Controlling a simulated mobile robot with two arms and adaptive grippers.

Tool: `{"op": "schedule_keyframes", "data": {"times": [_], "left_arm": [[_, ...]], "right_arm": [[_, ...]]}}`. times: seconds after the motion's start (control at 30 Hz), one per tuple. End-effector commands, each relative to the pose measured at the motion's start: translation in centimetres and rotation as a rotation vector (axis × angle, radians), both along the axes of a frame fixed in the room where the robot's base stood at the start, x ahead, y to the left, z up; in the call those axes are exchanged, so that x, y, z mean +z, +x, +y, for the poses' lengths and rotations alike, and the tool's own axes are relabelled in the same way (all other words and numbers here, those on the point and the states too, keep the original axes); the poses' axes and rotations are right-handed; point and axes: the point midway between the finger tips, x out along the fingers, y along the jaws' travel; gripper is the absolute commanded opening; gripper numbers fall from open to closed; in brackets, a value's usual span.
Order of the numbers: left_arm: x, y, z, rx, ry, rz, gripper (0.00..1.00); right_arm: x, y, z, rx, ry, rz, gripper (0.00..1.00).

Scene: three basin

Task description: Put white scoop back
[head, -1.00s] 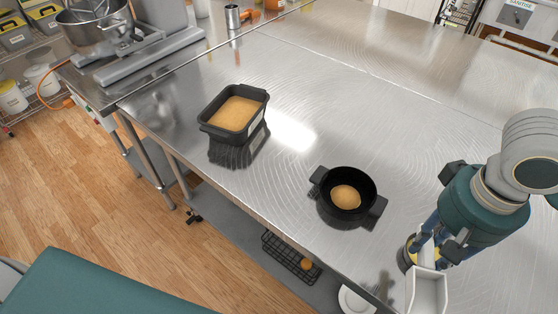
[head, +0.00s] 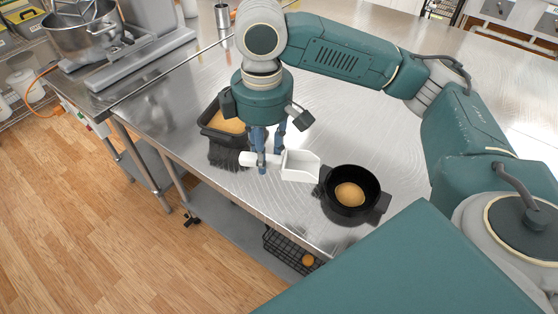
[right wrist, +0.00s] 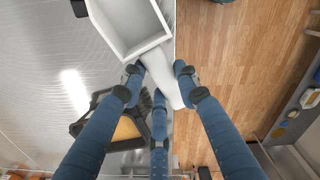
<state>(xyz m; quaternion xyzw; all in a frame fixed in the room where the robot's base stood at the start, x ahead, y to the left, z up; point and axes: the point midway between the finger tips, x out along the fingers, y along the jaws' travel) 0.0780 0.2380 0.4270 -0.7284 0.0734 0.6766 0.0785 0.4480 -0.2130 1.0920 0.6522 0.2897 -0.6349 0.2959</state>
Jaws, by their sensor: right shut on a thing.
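The white scoop (head: 300,166) is in the head view, between the two black containers. My right gripper (head: 265,163) is shut on its handle, with the scoop's open bowl pointing right. In the right wrist view the scoop (right wrist: 128,28) shows at the top, its handle (right wrist: 160,78) between the blue fingers (right wrist: 162,90). The square black basin (head: 212,128) with tan contents stands behind my right gripper, partly hidden by it. The round black pot (head: 350,172) with a tan mound inside is to the right of the scoop. My left gripper is not in view.
The steel table (head: 345,100) has free room behind the round pot. Its front edge runs below the scoop. A large mixer (head: 85,30) stands at the back left. A wire basket (head: 290,250) sits on the shelf below.

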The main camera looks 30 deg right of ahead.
Motion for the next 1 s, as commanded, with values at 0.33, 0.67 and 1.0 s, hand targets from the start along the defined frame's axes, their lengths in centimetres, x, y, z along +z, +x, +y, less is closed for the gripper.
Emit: {"op": "schedule_keyframes", "data": {"times": [0.33, 0.67, 1.0], "left_arm": [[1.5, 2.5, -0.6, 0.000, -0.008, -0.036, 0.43], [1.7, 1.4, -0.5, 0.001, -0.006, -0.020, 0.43], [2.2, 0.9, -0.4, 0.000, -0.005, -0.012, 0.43]], "right_arm": [[3.9, 4.5, -2.5, 0.768, 0.018, 0.017, 0.00], [4.5, 5.7, -3.5, 1.102, 0.042, 0.021, 0.00], [-3.1, 5.6, -3.6, 1.111, 0.042, 0.026, 0.00]]}}
